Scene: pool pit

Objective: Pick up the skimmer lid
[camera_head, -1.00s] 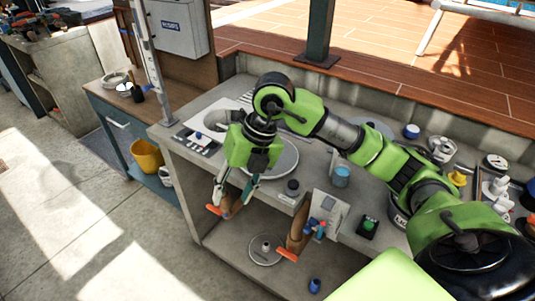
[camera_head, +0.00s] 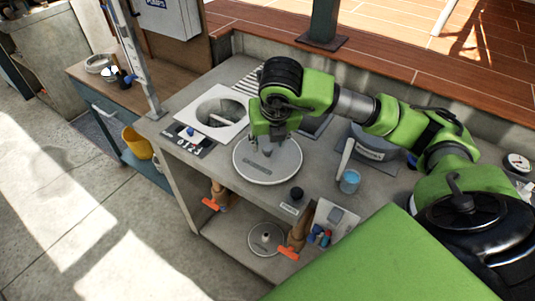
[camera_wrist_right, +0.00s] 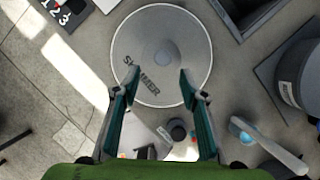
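The skimmer lid (camera_head: 262,172) is a round, light grey disc lying flat on the grey counter. Its face reads "SKIMMER" in the right wrist view (camera_wrist_right: 184,40), and a round knob (camera_wrist_right: 165,55) stands at its middle. My right gripper (camera_head: 266,143) is above the lid, pointing down near the knob. In the right wrist view its two fingers (camera_wrist_right: 159,80) are wide apart with nothing between them. In that picture the knob lies just beyond the fingertips. Whether the fingers touch the lid I cannot tell. My left gripper does not show.
A square white frame with a round opening (camera_head: 240,104) lies behind left of the lid. On the shelf below are a smaller disc (camera_head: 258,247) and orange-handled pipes.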

